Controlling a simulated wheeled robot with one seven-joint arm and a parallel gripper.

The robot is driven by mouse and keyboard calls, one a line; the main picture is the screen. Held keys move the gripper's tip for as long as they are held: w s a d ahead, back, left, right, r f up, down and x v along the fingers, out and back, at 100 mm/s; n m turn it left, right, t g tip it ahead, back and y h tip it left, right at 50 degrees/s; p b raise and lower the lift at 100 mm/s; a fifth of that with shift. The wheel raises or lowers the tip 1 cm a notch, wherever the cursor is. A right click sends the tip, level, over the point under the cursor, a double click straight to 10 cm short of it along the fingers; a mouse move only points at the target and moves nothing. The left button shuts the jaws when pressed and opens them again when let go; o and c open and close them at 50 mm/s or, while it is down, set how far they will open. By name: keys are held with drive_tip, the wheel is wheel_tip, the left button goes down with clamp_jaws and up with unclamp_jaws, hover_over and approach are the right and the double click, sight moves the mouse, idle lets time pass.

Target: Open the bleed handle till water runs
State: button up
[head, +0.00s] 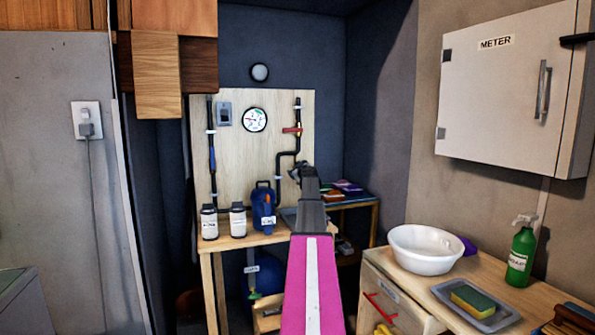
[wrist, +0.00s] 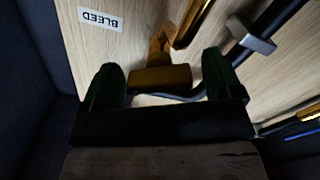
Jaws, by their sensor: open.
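In the wrist view, a white BLEED label (wrist: 100,19) shows upside down on the wooden board. A brass-coloured fitting (wrist: 160,78), apparently the bleed handle, has a wide block and a narrower stem. My gripper (wrist: 165,78) is open, with one dark green finger on either side of that block. I cannot tell whether the fingers touch it. In the head view, my gripper (head: 303,176) is in front of the board's lower right, and hides the brass fitting there. I see no running water.
The board (head: 232,167) carries a gauge (head: 254,120), dark pipes and a red handle (head: 291,130). A white basin (head: 425,250) stands on the right bench, under a meter cabinet (head: 505,85).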

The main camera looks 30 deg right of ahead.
drive_tip(key=c, duration=0.9)
drive_tip(key=shift+n, duration=0.8)
drive_tip(key=o, duration=0.9)
drive_tip(key=shift+s+a, duration=0.1)
drive_tip(key=shift+s, duration=0.05)
